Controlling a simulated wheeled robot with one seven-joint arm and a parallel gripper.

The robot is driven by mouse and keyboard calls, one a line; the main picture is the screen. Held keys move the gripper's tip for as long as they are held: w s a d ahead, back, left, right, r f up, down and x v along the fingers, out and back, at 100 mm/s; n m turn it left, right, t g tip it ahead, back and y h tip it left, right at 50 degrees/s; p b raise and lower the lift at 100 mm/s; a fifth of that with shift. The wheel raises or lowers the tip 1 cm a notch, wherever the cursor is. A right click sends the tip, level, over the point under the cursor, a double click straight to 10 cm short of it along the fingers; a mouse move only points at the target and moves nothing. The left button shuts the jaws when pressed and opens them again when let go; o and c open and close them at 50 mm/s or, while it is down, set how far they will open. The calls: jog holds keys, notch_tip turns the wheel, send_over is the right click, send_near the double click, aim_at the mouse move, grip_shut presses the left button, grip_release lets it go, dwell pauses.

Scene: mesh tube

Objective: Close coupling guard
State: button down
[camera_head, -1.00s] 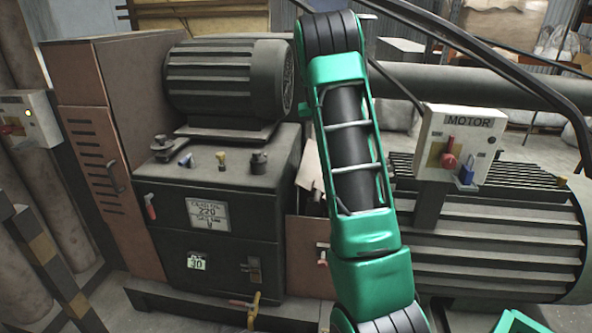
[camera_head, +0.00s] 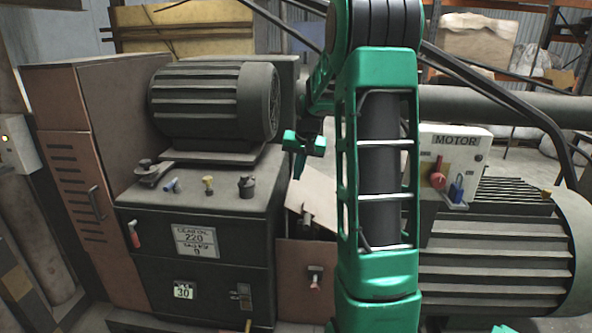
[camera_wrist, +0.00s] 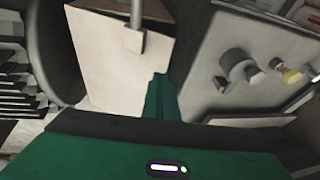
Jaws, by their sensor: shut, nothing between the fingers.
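The coupling guard (camera_head: 314,195) shows in the head view between the dark gearbox and the motor. Its pale lid panel stands raised at a tilt above a brown lower box (camera_head: 307,262). My arm hides its right part. In the wrist view a pale panel, which looks like the guard lid (camera_wrist: 105,60), fills the upper middle, with a grey rod across its top. My gripper (camera_head: 305,143) is above and behind the lid in the head view. Its green fingers (camera_wrist: 162,90) are together and empty in the wrist view, over the panel's lower edge; I cannot tell whether they touch it.
The gearbox (camera_head: 205,220) with knobs on top and a finned motor (camera_head: 213,105) above stands left. The large finned motor (camera_head: 490,262) and the white MOTOR switch box (camera_head: 455,165) stand right. A dark horizontal pipe (camera_head: 500,106) runs behind.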

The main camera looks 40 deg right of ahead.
aim_at(288, 199)
jog(key=x, duration=0.3)
jog(key=a+x, duration=0.1)
jog(key=x, duration=0.4)
jog(key=shift+w+a+f, duration=0.25)
jog(key=shift+a+f, duration=0.05)
jog(key=shift+f, duration=0.1)
jog(key=shift+f, duration=0.1)
